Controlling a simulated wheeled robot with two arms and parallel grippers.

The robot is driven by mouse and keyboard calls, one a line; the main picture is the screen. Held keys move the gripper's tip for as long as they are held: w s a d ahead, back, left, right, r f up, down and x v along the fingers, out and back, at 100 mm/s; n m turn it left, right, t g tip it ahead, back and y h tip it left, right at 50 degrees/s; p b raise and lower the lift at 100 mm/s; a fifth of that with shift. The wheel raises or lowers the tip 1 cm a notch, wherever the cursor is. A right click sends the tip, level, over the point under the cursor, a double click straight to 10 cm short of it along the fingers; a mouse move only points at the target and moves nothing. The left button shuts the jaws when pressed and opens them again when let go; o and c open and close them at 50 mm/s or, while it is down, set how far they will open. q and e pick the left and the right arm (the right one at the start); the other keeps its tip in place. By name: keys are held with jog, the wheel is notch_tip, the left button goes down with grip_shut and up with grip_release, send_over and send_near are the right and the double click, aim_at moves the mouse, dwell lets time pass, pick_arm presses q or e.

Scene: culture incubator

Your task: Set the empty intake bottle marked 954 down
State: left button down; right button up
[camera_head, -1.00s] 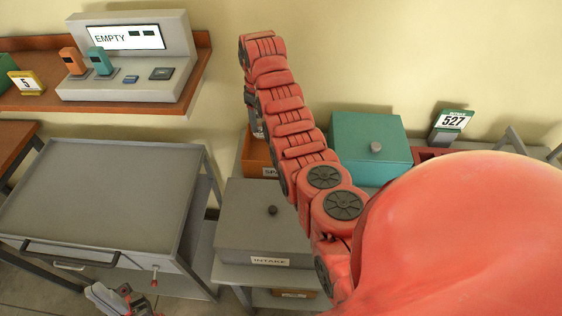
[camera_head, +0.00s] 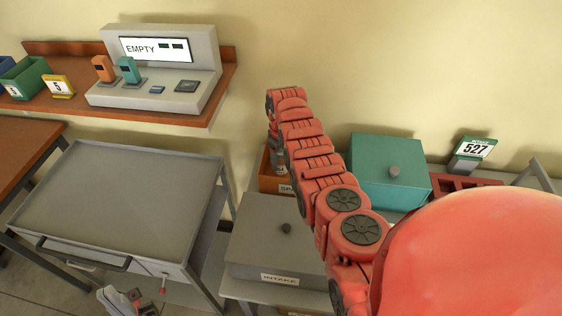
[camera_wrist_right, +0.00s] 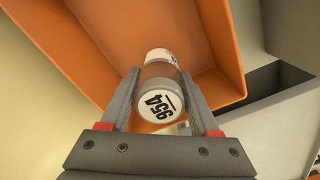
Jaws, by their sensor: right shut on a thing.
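The bottle marked 954 (camera_wrist_right: 158,103) is between the fingers of my right gripper (camera_wrist_right: 160,88) in the right wrist view, with its white numbered end facing the camera. The gripper is shut on it. Behind the bottle is the inside of an orange bin (camera_wrist_right: 222,50); I cannot tell whether the bottle touches it. In the head view an orange bin with a partly hidden label (camera_head: 270,183) lies below the end of my right arm.
A grey INTAKE box (camera_head: 258,232) stands in front of the orange bin. A grey cart (camera_head: 120,190) with a clear top stands left. An EMPTY display station (camera_head: 160,70) is on the wall shelf.

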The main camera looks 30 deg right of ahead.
notch_tip(320, 180, down, 2)
jog(key=shift+s+f, duration=0.1)
jog(key=shift+b, duration=0.3)
jog(key=shift+f, duration=0.2)
jog(key=o, duration=1.5)
jog(key=shift+c, duration=0.2)
jog(key=shift+r, duration=0.1)
